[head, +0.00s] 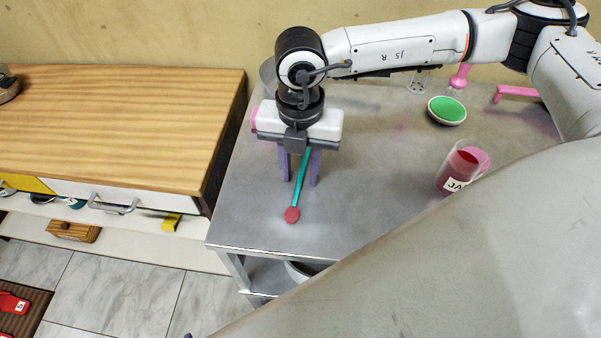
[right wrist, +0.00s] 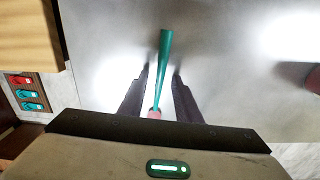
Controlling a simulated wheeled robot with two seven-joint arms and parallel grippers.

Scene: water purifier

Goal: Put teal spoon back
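The teal spoon (head: 301,178) has a long teal handle and a red round end, and lies on the grey metal table (head: 370,215) near its left front. My right gripper (head: 299,181) points down over it, with fingers apart on either side of the handle. In the right wrist view, the spoon (right wrist: 165,52) runs between the open fingers (right wrist: 162,72), with space on both sides; its red end is partly seen near the gripper body. Only a small purple tip, possibly my left gripper (head: 187,335), shows at the bottom edge; its state is hidden.
A labelled pitcher with red contents (head: 461,168), a green-topped round dish (head: 446,111) and pink items (head: 515,92) stand to the right. The table around the spoon is clear.

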